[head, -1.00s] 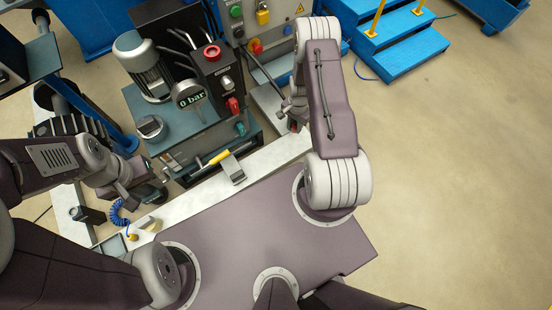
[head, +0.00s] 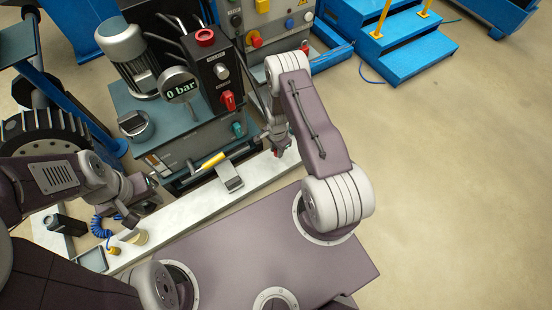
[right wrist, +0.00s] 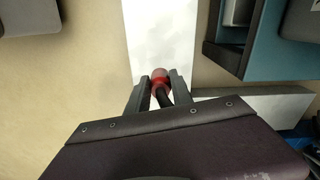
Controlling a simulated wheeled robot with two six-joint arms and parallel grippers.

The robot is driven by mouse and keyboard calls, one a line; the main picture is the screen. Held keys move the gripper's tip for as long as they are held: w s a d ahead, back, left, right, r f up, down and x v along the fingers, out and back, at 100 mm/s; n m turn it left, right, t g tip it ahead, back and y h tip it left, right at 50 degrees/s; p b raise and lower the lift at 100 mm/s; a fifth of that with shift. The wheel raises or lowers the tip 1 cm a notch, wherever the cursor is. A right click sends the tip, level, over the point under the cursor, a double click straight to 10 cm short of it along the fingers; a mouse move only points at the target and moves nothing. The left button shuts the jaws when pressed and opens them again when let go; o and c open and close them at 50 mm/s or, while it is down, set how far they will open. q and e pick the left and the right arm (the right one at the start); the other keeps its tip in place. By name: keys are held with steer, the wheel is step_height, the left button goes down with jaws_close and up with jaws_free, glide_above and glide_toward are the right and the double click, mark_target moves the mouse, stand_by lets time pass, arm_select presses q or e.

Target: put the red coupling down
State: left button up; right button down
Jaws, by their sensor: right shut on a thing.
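The red coupling (right wrist: 159,76) is between the fingers of my right gripper (right wrist: 160,90) in the right wrist view, with a black hose or stem behind it. The gripper is shut on it. A white surface lies beyond the coupling; I cannot tell whether the two touch. In the head view my right gripper (head: 277,146) is at the right end of the white bench strip, and the coupling is small and mostly hidden there. My left gripper (head: 136,212) is over the left part of the strip; its fingers are too small to read.
The hydraulic unit, with a gauge (head: 179,86) reading "0 bar" and a red switch (head: 228,100), stands behind the white strip (head: 195,205). A yellow-handled tool (head: 212,161), a grey pedal-like block (head: 229,177) and a blue coiled hose (head: 101,225) are nearby. Blue steps (head: 400,45) stand at back right.

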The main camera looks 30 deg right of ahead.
steer(key=shift+w+a+f, duration=0.1)
steer(key=shift+w+a, duration=0.05)
steer(key=shift+f+b, duration=1.8)
steer(key=shift+f, duration=0.45)
steer(key=c, duration=1.1)
jaws_free()
step_height(320, 180, up, 13)
steer(key=p, duration=0.9)
steer(key=shift+f, duration=0.1)
step_height(320, 180, up, 6)
steer(key=n, duration=0.2)
glide_above(276, 155)
steer(key=w, duration=0.2)
steer(key=s+a+r+n, duration=0.2)
steer(key=s+r+n, duration=0.15)
steer(key=r, duration=0.45)
steer(key=s+a+r+n, duration=0.2)
steer(key=a+r+n, duration=0.15)
steer(key=r, duration=0.45)
steer(key=s+r+n, duration=0.1)
steer(key=s+n, duration=0.1)
steer(key=s+r+n, duration=0.1)
steer(key=s+r, duration=0.1)
steer(key=s, duration=0.1)
steer(key=s+a+r+n+t, duration=0.1)
steer(key=s+r+n, duration=0.1)
steer(key=s, duration=0.1)
steer(key=shift+a+r+n, duration=0.1)
steer(key=shift+r+n, duration=0.05)
steer(key=shift+n, duration=0.15)
